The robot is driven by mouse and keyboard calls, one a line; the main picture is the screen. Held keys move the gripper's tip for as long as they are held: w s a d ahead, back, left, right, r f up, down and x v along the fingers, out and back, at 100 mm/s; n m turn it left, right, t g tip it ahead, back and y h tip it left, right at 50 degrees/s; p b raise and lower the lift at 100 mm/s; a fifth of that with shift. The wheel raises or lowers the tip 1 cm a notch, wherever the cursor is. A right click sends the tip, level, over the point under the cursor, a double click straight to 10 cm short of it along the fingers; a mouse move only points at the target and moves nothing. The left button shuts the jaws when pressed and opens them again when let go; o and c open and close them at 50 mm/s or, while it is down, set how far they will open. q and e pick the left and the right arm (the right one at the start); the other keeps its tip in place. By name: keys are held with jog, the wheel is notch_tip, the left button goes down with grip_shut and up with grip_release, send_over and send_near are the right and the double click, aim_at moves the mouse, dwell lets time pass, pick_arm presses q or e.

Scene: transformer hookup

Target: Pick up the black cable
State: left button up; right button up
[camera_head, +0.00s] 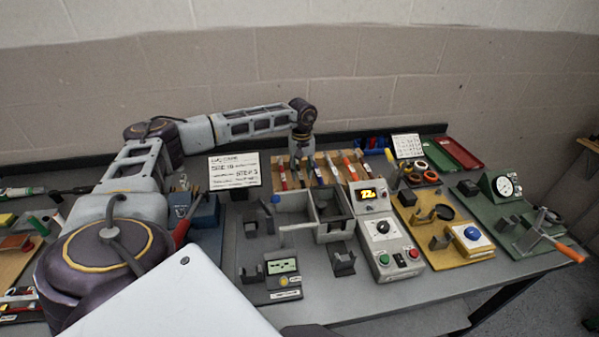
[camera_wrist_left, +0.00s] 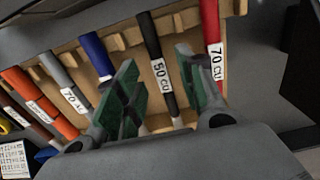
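The black cable (camera_wrist_left: 149,36) with a white "50 CU" label lies in a wooden rack (camera_wrist_left: 133,39) among several coloured cables. My left gripper (camera_wrist_left: 162,88) is open, its green-padded fingers on either side of the black cable in the left wrist view, with gaps to both sides. Nothing is held. In the head view the left gripper (camera_head: 301,155) is over the left part of the rack (camera_head: 341,160), partly hiding the cables there. My right gripper is not in view.
A red cable (camera_wrist_left: 211,35) and a blue cable (camera_wrist_left: 95,52) lie beside the black one. A white sign (camera_head: 234,170) stands left of the rack. Grey bins (camera_head: 333,232) and a control box (camera_head: 391,252) are in front. A wall is behind.

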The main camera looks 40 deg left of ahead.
pick_arm(q)
jog(key=shift+f, duration=0.9)
grip_shut()
